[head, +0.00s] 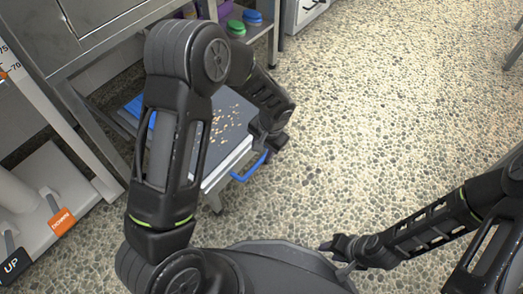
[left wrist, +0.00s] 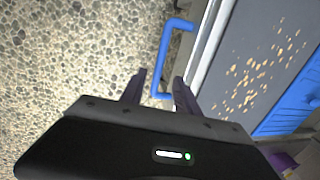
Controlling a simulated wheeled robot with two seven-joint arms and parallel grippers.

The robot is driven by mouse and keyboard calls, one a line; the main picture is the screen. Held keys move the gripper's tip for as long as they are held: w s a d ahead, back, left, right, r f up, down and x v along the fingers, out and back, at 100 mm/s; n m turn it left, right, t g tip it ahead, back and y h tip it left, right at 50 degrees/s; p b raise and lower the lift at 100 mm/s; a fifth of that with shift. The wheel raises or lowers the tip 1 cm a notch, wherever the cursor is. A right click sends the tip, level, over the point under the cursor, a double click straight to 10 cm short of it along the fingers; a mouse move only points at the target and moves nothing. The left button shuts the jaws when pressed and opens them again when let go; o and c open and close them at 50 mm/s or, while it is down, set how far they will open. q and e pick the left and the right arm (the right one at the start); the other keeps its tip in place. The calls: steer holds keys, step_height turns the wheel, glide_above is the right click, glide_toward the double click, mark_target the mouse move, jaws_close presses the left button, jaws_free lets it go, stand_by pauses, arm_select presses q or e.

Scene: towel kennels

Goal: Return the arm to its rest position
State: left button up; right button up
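My left gripper (head: 270,140) hangs over the right edge of a low grey tray in the head view, near a blue handle (head: 250,168). In the left wrist view my left gripper (left wrist: 159,88) has its two dark fingers apart with nothing held between them. The blue handle (left wrist: 165,50) lies beyond the fingertips there; I cannot tell whether it touches them. My left arm is raised and bent across the head view. My right gripper (head: 334,247) is low near the bottom centre, over the floor, and its finger gap is too small to judge.
The grey tray (head: 238,152) carries scattered tan bits and sits low under a metal frame. Green (head: 236,27) and blue (head: 253,17) lidded items stand on a shelf at the top.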

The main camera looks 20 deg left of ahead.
stand_by(0.4)
